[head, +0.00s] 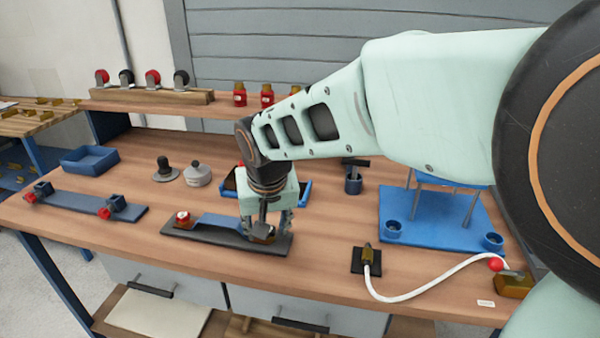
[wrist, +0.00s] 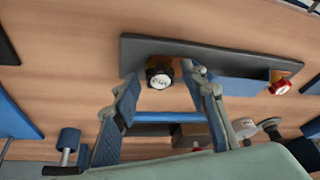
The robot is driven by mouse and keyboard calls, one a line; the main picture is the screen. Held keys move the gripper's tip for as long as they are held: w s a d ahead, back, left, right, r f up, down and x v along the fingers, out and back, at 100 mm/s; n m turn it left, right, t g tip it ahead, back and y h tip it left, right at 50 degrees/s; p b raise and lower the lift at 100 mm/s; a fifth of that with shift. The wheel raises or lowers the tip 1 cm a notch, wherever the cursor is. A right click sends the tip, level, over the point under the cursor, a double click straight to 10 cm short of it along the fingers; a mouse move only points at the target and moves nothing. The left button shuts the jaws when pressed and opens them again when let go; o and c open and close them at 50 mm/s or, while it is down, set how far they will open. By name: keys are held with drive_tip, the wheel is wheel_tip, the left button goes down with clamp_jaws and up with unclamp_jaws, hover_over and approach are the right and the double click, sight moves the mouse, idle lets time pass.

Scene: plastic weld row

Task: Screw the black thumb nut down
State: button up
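The black thumb nut (wrist: 159,74) has a white marked top and sits on an orange-brown block at one end of a dark plate (head: 188,232). A red thumb nut (head: 183,217) sits at the plate's other end, and it also shows in the wrist view (wrist: 280,86). A blue strip lies on the plate between them. My gripper (head: 264,231) points down over the black nut's end of the plate. In the wrist view its fingers are apart, one on either side of the black nut, with gaps visible. In the head view the fingers mostly hide this nut.
A blue fixture (head: 440,238) stands at the right, with a black block (head: 366,262) and a white cable (head: 425,289) in front. A grey weight (head: 198,176), a black knob (head: 165,171) and a blue tray (head: 90,161) are at the left. Bare tabletop lies between them.

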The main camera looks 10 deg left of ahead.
drive_tip(key=n+p, duration=0.1)
drive_tip(key=n+y+p, duration=0.1)
drive_tip(key=n+p, duration=0.1)
drive_tip(key=n+g+p, duration=0.1)
drive_tip(key=n, duration=0.1)
drive_tip(key=shift+w+d+r+y, duration=0.1)
drive_tip(key=shift+d+y, duration=0.15)
drive_tip(key=shift+y, duration=0.05)
drive_tip(key=n+g+p, duration=0.1)
drive_tip(key=n, duration=0.2)
drive_tip(key=shift+d+y, duration=0.1)
drive_tip(key=shift+y, duration=0.3)
drive_tip(key=shift+n+g, duration=0.4)
drive_tip(key=shift+n, duration=0.8)
drive_tip(key=shift+w, duration=0.1)
drive_tip(key=shift+c, duration=0.3)
